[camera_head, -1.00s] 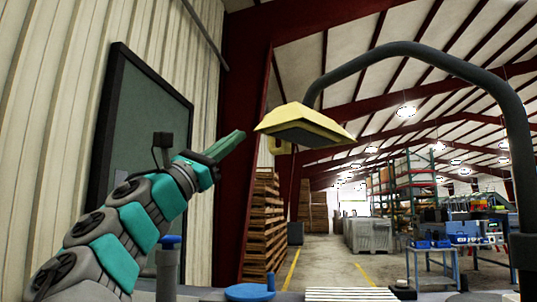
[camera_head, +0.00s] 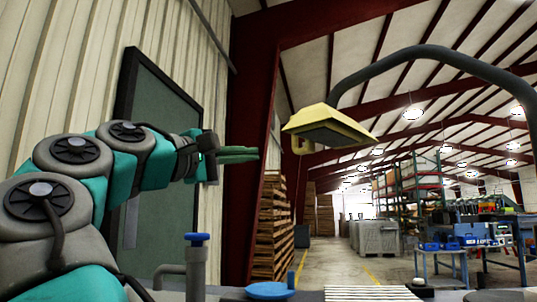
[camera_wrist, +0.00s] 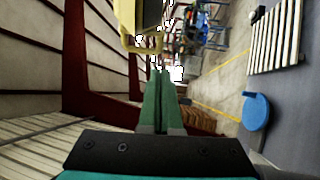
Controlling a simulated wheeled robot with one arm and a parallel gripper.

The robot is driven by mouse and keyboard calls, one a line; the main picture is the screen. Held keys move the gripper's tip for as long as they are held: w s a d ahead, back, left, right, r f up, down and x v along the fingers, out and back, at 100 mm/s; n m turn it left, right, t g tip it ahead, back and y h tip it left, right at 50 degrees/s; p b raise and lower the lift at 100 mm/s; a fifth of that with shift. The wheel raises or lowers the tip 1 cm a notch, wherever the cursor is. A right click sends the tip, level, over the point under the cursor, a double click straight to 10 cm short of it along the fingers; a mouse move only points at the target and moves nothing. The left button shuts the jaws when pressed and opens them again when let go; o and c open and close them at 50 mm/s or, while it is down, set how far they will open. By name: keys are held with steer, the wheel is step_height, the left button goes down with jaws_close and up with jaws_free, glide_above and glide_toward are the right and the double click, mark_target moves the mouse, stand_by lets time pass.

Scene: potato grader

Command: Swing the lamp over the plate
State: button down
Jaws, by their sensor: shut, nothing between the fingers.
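The lamp (camera_head: 328,128) has a yellow shade and hangs from a thick dark curved arm (camera_head: 430,52). A yellow loop-shaped handle (camera_head: 302,145) is on its left side. The handle also shows in the wrist view (camera_wrist: 150,43), just beyond my fingertips. My gripper (camera_head: 256,153) has green fingers, shut and empty, pointing right toward the handle with a gap in the head view. In the wrist view the fingers (camera_wrist: 160,74) lie together. A round blue plate (camera_head: 270,291) is low in front, below and left of the lamp; it also shows in the wrist view (camera_wrist: 255,112).
A blue-capped pipe (camera_head: 197,240) stands left of the plate. A white slatted panel (camera_head: 370,294) lies right of it. A dark-framed board (camera_head: 160,130) hangs on the left wall behind my arm. Stacked wooden pallets (camera_head: 275,225) and a grey bin (camera_head: 375,238) stand farther back.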

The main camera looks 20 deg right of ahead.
mark_target(299, 152)
steer(key=x, duration=1.3)
steer(key=shift+r, duration=0.1)
